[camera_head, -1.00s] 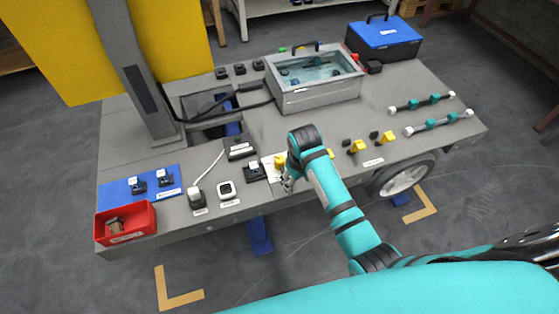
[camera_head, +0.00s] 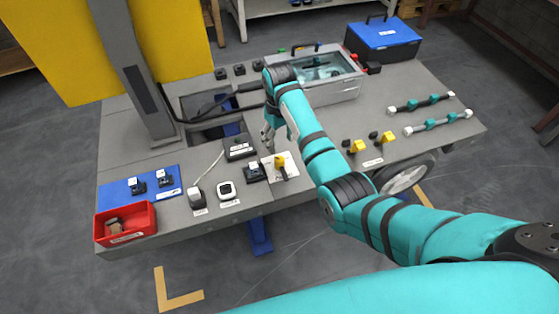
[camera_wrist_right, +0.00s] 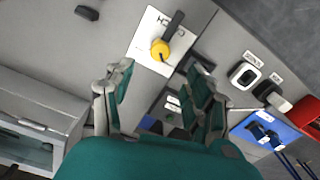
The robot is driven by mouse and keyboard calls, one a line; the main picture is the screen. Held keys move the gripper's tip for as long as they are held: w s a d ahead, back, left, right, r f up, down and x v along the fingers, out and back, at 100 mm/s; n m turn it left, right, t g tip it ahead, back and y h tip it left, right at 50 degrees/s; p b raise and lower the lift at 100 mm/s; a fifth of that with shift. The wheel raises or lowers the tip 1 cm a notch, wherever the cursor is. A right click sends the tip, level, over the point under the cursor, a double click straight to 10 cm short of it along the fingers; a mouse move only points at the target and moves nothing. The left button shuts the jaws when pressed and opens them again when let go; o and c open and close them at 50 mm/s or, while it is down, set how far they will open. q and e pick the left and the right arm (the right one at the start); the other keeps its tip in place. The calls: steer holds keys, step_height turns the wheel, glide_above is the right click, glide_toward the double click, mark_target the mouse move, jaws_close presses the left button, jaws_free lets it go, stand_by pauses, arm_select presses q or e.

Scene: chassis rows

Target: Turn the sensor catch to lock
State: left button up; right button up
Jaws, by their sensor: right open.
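The sensor catch is a yellow knob (camera_head: 280,160) with a black lever, on a white labelled plate (camera_head: 293,172) near the deck's front edge. In the right wrist view, the catch (camera_wrist_right: 160,49) shows at the upper middle, its black lever slanting up and right across the plate. My right gripper (camera_head: 268,138) is open and empty, behind and slightly left of the catch in the head view, apart from it. In the right wrist view, my gripper (camera_wrist_right: 160,82) has its fingers spread, with the catch beyond them. My left gripper is not in view.
A black block (camera_head: 254,172) sits left of the plate, and a black box (camera_head: 239,148) behind it. Yellow knobs (camera_head: 357,146) stand to the right. A clear-topped grey case (camera_head: 335,90) is behind my right arm. A red bin (camera_head: 125,224) is at the front left.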

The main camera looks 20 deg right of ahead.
mark_target(279, 159)
step_height(279, 159, down, 11)
steer(key=shift+f+b, duration=0.1)
steer(key=shift+b, duration=0.65)
jaws_close()
